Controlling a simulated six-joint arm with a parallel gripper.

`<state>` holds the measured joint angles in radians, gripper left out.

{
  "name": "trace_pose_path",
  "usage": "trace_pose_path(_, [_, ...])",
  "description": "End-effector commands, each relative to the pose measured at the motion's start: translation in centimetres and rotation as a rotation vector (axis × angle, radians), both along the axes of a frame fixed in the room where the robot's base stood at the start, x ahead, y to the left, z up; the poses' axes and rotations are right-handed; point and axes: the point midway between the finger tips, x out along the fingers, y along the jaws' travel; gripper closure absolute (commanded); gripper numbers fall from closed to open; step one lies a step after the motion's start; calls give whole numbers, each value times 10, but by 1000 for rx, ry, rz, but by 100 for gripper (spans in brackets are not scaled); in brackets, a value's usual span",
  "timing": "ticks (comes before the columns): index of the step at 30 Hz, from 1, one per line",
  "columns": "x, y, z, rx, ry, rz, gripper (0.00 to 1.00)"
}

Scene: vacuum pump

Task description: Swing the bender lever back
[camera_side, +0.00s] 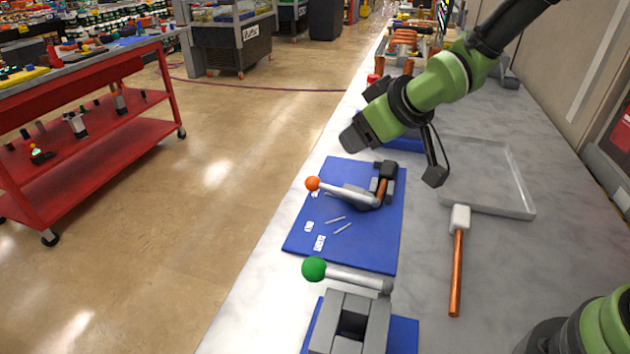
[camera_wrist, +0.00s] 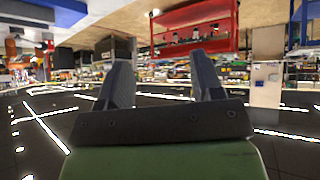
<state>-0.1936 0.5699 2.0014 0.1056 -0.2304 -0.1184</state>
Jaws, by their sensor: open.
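A grey bender (camera_side: 388,185) stands on a blue mat, with a copper-coloured tube (camera_side: 381,189) at it. Its grey lever (camera_side: 345,193) points left and ends in an orange ball (camera_side: 312,183) above the mat's left edge. My gripper (camera_side: 354,136) is in the air behind and above the lever, apart from it. In the wrist view, my gripper (camera_wrist: 160,72) has its two dark fingers spread with nothing between them. The wrist view faces the shop floor, and the bender is not seen there.
A second device with a green-ball lever (camera_side: 313,269) stands at the front on another blue mat. A mallet (camera_side: 457,262) and a shallow tray (camera_side: 525,192) lie to the right. Small pieces lie on the bender's blue mat (camera_side: 375,250). A red cart (camera_side: 110,138) stands across the floor.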

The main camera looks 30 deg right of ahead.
Motion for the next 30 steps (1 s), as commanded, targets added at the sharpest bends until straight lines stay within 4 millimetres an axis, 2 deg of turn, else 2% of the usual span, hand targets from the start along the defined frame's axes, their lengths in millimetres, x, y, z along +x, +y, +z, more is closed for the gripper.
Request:
trace_pose_path(1, [6, 7, -22, -22, -2, 36, 40])
trace_pose_path(6, [18, 21, -63, -69, -37, 121, 40])
trace_pose_path(14, [28, 27, -83, -84, -54, 150, 40])
trace_pose_path(30, [81, 39, -136, -83, -53, 148, 40])
